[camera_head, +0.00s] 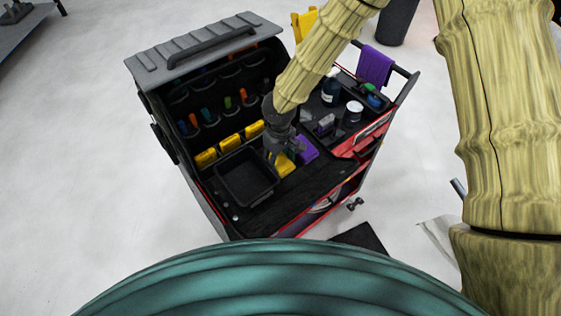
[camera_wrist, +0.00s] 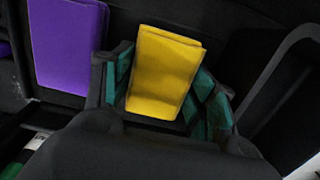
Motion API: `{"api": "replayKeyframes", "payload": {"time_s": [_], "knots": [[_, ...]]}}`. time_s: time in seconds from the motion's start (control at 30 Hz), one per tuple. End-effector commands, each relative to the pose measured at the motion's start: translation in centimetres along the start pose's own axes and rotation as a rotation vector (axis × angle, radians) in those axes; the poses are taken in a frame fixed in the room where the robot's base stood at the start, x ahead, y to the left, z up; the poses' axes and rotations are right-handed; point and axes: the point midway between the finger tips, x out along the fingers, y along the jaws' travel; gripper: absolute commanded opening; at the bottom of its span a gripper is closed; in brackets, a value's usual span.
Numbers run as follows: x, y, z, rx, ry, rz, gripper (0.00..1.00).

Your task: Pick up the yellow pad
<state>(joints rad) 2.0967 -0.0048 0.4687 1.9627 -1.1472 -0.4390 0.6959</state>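The yellow pad (camera_wrist: 165,72) is a flat, folded-looking block that stands between the two fingers of my gripper (camera_wrist: 163,88) in the wrist view. A narrow dark gap shows at its left side, and the right finger lies close along its right side. I cannot tell whether either finger presses on it. In the head view my gripper (camera_head: 283,150) points down into the cart, over the yellow pad (camera_head: 284,165), and hides part of it.
A purple pad (camera_head: 306,150) stands just right of the yellow pad; it also shows in the wrist view (camera_wrist: 68,45). A black bin (camera_head: 247,176) is close on the left. Bottles and a white jar (camera_head: 354,111) stand at the cart's right. Its front shelf (camera_head: 315,180) is clear.

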Motion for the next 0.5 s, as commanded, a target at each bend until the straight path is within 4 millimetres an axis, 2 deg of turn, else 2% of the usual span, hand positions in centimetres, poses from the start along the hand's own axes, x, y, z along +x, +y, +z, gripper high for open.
{"api": "replayKeyframes", "payload": {"time_s": [0.3,0.5], "knots": [[-0.1,0.0,0.0,0.0,0.001,0.0,0.39],[-1.6,0.1,-0.1,0.001,0.002,0.001,0.39]]}}
